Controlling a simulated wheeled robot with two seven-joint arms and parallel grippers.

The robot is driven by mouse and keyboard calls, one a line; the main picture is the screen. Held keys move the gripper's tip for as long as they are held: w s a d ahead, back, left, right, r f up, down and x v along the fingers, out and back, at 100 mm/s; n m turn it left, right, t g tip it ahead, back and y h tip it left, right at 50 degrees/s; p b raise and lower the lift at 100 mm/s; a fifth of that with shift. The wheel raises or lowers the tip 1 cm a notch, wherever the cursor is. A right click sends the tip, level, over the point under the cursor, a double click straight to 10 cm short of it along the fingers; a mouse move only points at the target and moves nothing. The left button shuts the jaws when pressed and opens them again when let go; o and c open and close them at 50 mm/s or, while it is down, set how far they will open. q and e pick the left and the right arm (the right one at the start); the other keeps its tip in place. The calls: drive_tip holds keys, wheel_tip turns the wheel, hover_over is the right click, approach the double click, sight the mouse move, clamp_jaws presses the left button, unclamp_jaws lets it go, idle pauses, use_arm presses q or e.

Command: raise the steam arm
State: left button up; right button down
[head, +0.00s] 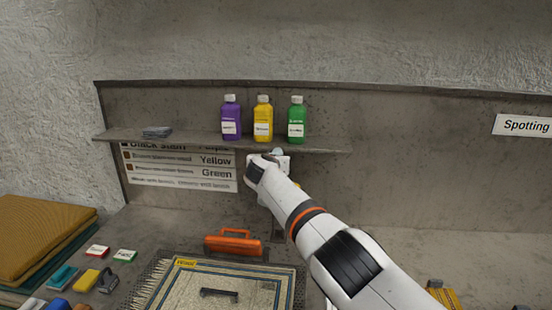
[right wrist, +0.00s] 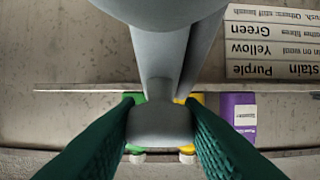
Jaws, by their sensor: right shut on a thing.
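The grey steam arm (right wrist: 178,65) runs down the middle of the right wrist view, ending in a rounded grey grip. My right gripper (right wrist: 163,108) has its two green fingers on either side of that grip and is shut on it. In the head view my right gripper (head: 277,158) is just below the shelf, mostly hidden behind my white wrist. A grey upright post (head: 277,229) shows beneath it; most of the steam arm is hidden there. My left gripper is not in view.
Purple (head: 231,118), yellow (head: 263,119) and green (head: 297,120) bottles stand on the shelf (head: 330,148) close above my gripper. An orange-handled piece (head: 233,243) stands at the back of the rug (head: 250,283). Small tools and folded cloths (head: 40,238) lie left.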

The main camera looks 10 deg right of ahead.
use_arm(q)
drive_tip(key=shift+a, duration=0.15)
use_arm(e)
drive_tip(key=shift+w+d+r, duration=0.1)
drive_tip(key=shift+w+r, duration=0.05)
drive_tip(key=shift+r, duration=0.7)
drive_tip(key=c, duration=1.2)
unclamp_jaws()
drive_tip(key=shift+w+f, duration=0.1)
drive_tip(key=shift+o, duration=0.9)
drive_tip(key=shift+w+d+f, duration=0.1)
drive_tip(key=shift+w+f, duration=0.1)
drive_tip(key=shift+f, duration=0.05)
drive_tip(key=shift+w+f, duration=0.25)
drive_tip(key=shift+f, duration=0.05)
drive_tip(key=shift+s+a+r+p, duration=0.25)
drive_tip(key=shift+s+a+p, duration=0.05)
drive_tip(key=shift+s, duration=0.25)
drive_tip(key=shift+s+a+p, duration=0.1)
drive_tip(key=shift+s+p, duration=0.4)
drive_tip(key=shift+s, duration=0.15)
use_arm(q)
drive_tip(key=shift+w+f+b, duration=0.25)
drive_tip(key=shift+b, duration=0.85)
use_arm(e)
drive_tip(key=v, duration=0.9)
drive_tip(key=shift+s, duration=0.25)
drive_tip(key=shift+r, duration=0.15)
